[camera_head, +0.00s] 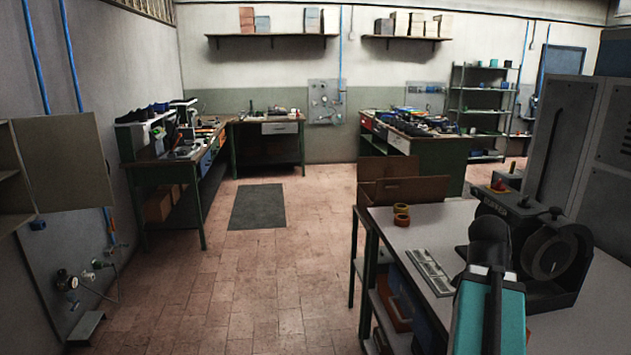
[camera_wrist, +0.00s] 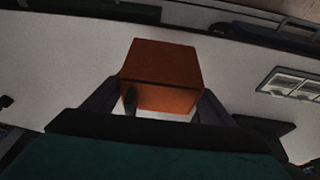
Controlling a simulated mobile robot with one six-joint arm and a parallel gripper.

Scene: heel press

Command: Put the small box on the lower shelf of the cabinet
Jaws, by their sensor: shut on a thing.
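In the wrist view, an orange small box (camera_wrist: 162,62) sits between the two dark fingers of my gripper (camera_wrist: 160,100), which is shut on it. A pale worktop lies beneath the box in that view; I cannot tell the gap between them.
Valves and pipes (camera_head: 75,280) stick out below the cabinet door. The tiled floor (camera_head: 235,290) between cabinet and bench is clear. Grey lockers (camera_head: 580,150) stand at right.

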